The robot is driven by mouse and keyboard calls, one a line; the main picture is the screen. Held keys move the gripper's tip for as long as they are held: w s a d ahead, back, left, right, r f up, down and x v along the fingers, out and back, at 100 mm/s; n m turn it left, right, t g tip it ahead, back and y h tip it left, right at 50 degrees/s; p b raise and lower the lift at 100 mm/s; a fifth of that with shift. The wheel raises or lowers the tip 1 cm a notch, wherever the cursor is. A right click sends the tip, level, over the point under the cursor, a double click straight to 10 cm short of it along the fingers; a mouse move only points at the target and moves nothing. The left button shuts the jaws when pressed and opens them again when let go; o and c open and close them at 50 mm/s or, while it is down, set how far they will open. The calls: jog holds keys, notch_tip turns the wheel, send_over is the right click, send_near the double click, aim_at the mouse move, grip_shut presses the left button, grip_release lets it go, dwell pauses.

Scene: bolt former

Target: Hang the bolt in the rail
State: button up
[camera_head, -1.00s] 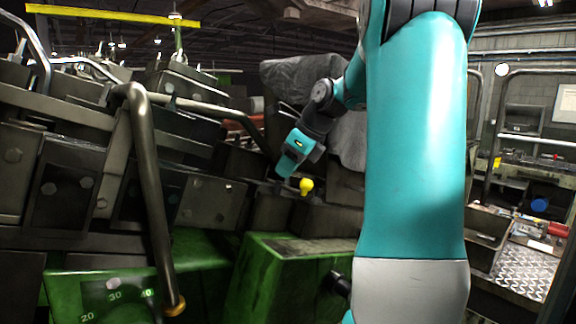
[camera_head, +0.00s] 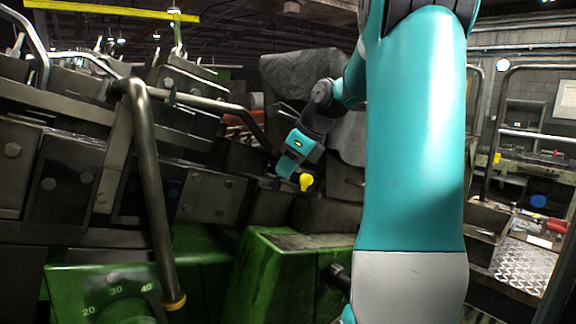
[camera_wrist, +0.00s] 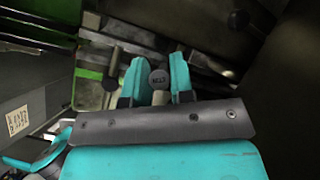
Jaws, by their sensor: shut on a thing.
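The bolt (camera_wrist: 158,78) sits between the two teal fingers of my gripper (camera_wrist: 158,65) in the wrist view, its round, marked dark head facing the camera. The gripper is shut on it. A pale part of the bolt shows below the head; the rest is hidden. Dark metal bars (camera_wrist: 208,64), possibly the rail, lie behind the fingers; I cannot tell whether the bolt touches them. In the head view my gripper (camera_head: 287,169) is low at the machine, just left of a yellow knob (camera_head: 305,184). The bolt cannot be made out there.
Another round dark head (camera_wrist: 239,20) shows at upper right in the wrist view. A bent metal pipe (camera_head: 148,180) stands at left in the head view. Green machine housings (camera_head: 262,280) lie below the gripper. Dark machine blocks (camera_head: 212,197) crowd its left side.

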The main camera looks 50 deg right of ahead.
jog(key=shift+f, duration=0.5)
dwell(0.3)
jog(key=o, duration=1.3)
jog(key=shift+s+f, duration=0.1)
jog(key=shift+c, duration=0.4)
jog(key=shift+a, duration=0.15)
jog(key=shift+c, duration=0.3)
